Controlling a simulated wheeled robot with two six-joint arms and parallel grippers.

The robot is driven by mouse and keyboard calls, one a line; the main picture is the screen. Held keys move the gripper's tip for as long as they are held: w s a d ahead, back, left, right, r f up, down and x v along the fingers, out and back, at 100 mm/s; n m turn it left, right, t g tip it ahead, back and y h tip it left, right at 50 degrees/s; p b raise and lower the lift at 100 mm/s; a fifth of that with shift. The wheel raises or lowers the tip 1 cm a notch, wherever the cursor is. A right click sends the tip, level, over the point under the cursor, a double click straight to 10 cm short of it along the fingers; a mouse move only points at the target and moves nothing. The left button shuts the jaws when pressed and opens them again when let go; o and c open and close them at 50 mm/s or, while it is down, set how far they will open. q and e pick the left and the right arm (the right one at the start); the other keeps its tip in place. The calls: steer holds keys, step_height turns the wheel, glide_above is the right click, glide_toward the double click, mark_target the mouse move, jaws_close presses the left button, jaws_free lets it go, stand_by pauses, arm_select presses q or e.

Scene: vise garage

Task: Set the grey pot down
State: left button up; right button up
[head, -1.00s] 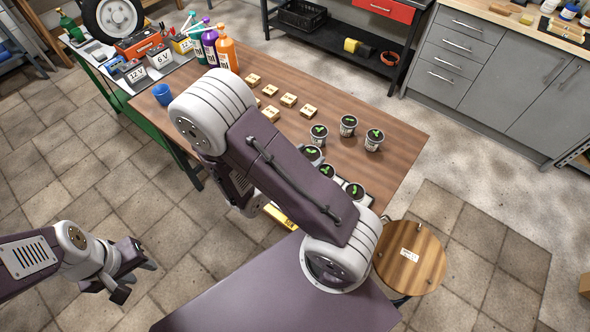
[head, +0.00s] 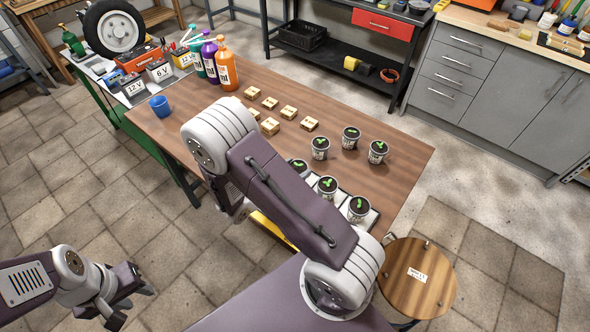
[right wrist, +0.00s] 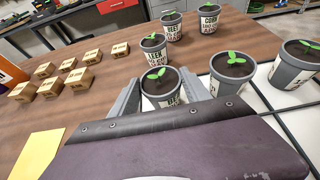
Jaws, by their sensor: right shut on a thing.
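A grey pot (right wrist: 160,90) with dark soil and a green seedling stands between the two grey fingers of my right gripper (right wrist: 160,95), which is shut on it. In the head view this pot (head: 299,166) shows just past my right arm, partly hidden; the right fingers are hidden there. I cannot tell whether its base touches the surface below. Two similar pots (right wrist: 232,72) (right wrist: 297,63) stand to its right on a white tray (right wrist: 262,100). My left gripper (head: 130,299) is open and empty, over the floor at the lower left.
Three more pots (head: 350,138) stand on the wooden table (head: 400,160) beyond the tray. A round stool (head: 415,285) is at the near right. Bare tabletop lies between blocks and pots.

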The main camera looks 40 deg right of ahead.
steer(key=shift+f, duration=0.1)
steer(key=o, duration=1.5)
